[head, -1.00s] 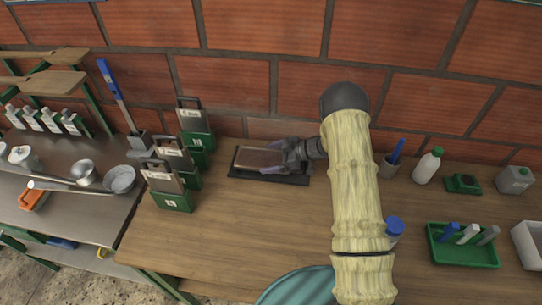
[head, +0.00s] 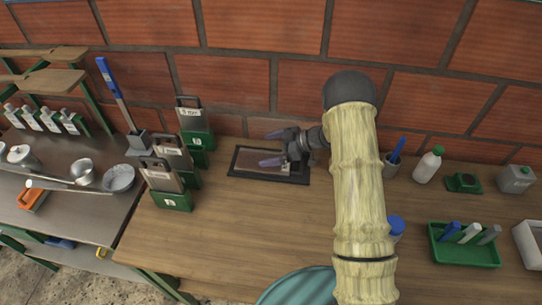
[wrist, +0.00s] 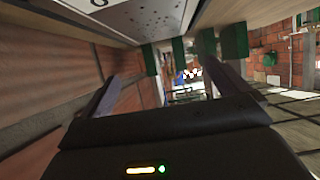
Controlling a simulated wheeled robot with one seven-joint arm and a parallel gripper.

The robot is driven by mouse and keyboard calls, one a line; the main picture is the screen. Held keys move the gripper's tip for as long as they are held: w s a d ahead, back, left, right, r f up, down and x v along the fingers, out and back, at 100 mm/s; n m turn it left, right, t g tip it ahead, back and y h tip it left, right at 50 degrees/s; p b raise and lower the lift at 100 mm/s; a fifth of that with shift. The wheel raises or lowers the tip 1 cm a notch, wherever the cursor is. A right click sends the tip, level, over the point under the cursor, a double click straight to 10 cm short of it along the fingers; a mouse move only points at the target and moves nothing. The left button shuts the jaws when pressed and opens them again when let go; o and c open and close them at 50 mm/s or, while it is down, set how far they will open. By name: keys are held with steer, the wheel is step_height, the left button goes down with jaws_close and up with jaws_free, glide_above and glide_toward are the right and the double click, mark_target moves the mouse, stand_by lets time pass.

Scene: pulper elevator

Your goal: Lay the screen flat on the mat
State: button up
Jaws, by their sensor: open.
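The screen (head: 252,161), a flat grey-brown plate, lies flat on the dark mat (head: 236,175) against the back wall, inside the mat's raised-looking dark border. My gripper (head: 268,148) is open and empty, over the screen and apart from it, with its fingers pointing left. The fingers and wrist hide part of the screen's right side. In the wrist view the screen (wrist: 155,18) shows at the top as a perforated metal plate, outside the open fingers (wrist: 168,88).
Several green holders with upright labelled screens (head: 172,200) stand left of the mat. A cup (head: 390,167), white bottle (head: 428,165) and green tray (head: 464,257) are at right.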

step_height(320, 180, up, 6)
steer(key=shift+b, duration=0.35)
stand_by(0.8)
steer(key=w+d+r+m+t+h, duration=0.4)
steer(key=r+t, duration=0.2)
steer(key=s+d+r+m+t+h, duration=0.1)
steer(key=s+d+r+m+h, duration=0.1)
steer(key=s+d+m+h, duration=0.3)
steer(key=s+d+f+m+g+h, duration=0.1)
steer(key=s+m+g, duration=0.2)
steer(key=s, duration=0.9)
steer(key=s+d+m+g+h, duration=0.2)
steer(key=s+m+g, duration=0.1)
steer(key=s, duration=1)
steer(key=shift+f+m+g+h, duration=0.3)
steer(key=shift+f+m+g, duration=0.1)
